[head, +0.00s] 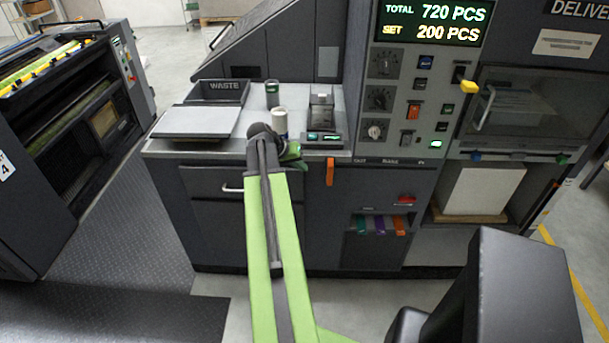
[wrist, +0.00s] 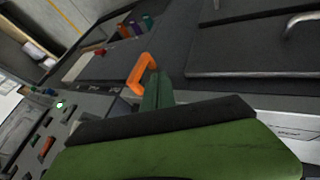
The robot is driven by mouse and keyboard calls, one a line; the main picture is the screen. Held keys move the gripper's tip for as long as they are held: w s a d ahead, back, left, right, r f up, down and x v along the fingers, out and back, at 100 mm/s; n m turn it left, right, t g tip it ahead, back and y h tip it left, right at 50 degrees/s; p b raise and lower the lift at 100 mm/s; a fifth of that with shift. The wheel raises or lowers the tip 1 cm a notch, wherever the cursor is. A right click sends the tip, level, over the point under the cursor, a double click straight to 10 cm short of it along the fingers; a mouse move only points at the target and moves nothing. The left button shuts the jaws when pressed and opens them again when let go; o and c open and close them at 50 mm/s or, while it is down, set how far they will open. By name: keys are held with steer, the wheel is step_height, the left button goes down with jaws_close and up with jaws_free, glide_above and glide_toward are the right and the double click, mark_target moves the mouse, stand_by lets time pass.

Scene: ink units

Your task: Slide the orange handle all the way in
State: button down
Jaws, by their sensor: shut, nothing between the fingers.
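The orange handle (head: 330,172) is a narrow bar on the front of the dark console, just below the worktop edge. In the wrist view the orange handle (wrist: 138,75) shows as a bent, hook-like bar standing out from the panel. My gripper (head: 293,152) is at the worktop's front edge, left of the handle and partly hidden by my arm. In the wrist view my gripper (wrist: 156,88) is shut and empty, its dark green fingers close beside the handle. I cannot tell whether they touch it.
The worktop holds a waste tray (head: 222,92), a white cup (head: 280,122) and a small device (head: 322,118). Below the handle, to the right, are coloured tabs (head: 380,225). A drawer pull (head: 232,188) sticks out at the left. Grey floor (head: 215,284) is free in front.

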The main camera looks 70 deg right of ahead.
steer(key=s+d+f+b, duration=0.4)
steer(key=s+d+f, duration=0.1)
steer(key=s+f, duration=0.1)
steer(key=shift+d, duration=0.1)
